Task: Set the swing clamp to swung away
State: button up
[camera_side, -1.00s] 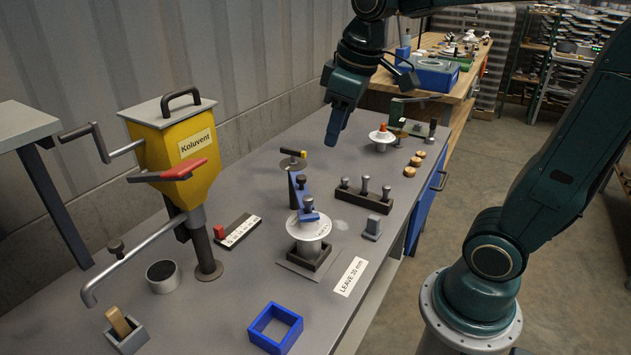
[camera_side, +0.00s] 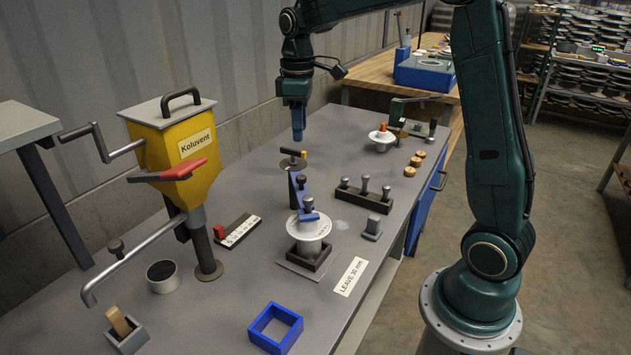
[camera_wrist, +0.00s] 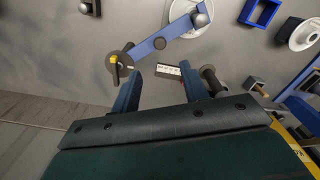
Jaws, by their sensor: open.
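My gripper (camera_side: 298,138) points down just above this handle. In the wrist view its fingers (camera_wrist: 158,88) are apart and empty.
A yellow hopper (camera_side: 180,150) with a crank and pipe stands left. A rack with several pegs (camera_side: 364,194) and a grey block (camera_side: 372,228) stand right of the clamp. A blue square frame (camera_side: 275,327) lies in front. A green press-like fixture (camera_side: 400,110) is behind right.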

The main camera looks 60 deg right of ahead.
aim_at(301, 176)
notch_tip(301, 176, down, 14)
jog(key=shift+r, duration=0.1)
dwell(0.9)
grip_shut()
